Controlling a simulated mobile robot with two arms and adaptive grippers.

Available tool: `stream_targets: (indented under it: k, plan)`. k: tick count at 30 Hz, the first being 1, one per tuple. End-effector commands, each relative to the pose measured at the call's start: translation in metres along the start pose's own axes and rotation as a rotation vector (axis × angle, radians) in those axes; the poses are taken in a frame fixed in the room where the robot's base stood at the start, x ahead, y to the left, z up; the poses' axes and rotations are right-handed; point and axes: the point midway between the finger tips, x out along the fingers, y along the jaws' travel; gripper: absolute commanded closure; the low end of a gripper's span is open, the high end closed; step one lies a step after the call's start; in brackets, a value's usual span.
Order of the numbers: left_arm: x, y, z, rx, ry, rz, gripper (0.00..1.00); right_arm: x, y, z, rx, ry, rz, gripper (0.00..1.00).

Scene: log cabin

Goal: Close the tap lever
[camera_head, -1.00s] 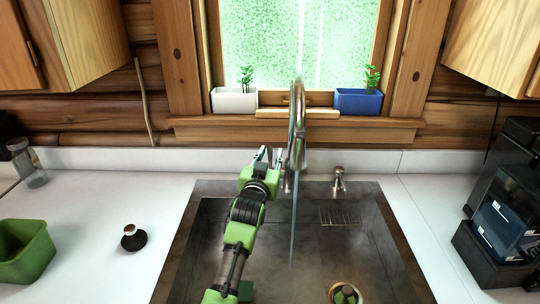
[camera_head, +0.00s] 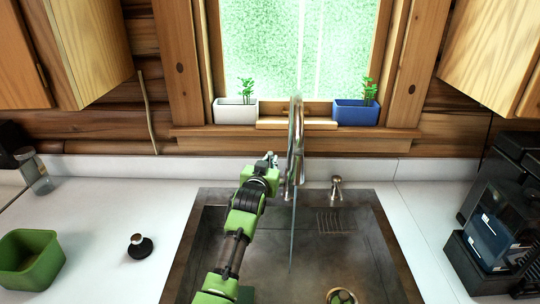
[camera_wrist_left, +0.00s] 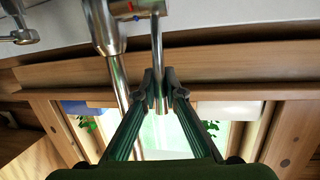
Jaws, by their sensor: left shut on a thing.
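The tall chrome tap (camera_head: 297,140) stands at the back edge of the sink, and a thin stream of water (camera_head: 292,235) falls from it. Its base also shows upside down in the left wrist view (camera_wrist_left: 105,30), with a red and blue mark. The tap lever (camera_wrist_left: 156,40) is a slim silver rod. My left gripper (camera_wrist_left: 158,88) is shut on the lever's end, one finger on each side. In the head view my left gripper (camera_head: 270,158) is just left of the tap, and the lever is largely hidden there. My right gripper is not in view.
The dark metal sink (camera_head: 378,240) lies in front of the tap. A small metal dispenser (camera_head: 336,188) stands right of the tap. Planters, white (camera_head: 235,113) and blue (camera_head: 357,115), sit on the sill.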

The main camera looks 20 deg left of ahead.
Motion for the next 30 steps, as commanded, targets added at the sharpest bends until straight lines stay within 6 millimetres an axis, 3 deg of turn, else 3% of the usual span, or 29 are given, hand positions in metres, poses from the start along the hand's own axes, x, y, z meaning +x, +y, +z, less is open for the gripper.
stream_targets:
  k: [1, 9, 23, 24, 25, 30]
  plan:
    - [0.002, -0.001, -0.009, -0.004, -0.027, 0.001, 1.00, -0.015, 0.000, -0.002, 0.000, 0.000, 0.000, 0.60]
    - [0.015, -0.004, -0.010, -0.031, -0.170, 0.013, 1.00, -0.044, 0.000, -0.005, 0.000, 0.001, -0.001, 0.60]
    - [0.019, -0.004, -0.005, -0.039, -0.208, 0.015, 1.00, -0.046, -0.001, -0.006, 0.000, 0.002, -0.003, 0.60]
    - [0.019, -0.004, -0.005, -0.039, -0.208, 0.015, 0.80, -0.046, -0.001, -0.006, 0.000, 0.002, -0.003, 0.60]
    - [0.019, -0.004, -0.005, -0.039, -0.208, 0.015, 0.72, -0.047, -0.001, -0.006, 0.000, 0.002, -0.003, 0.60]
    - [0.019, -0.004, -0.006, -0.039, -0.207, 0.015, 0.72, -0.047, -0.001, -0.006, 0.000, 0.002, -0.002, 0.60]
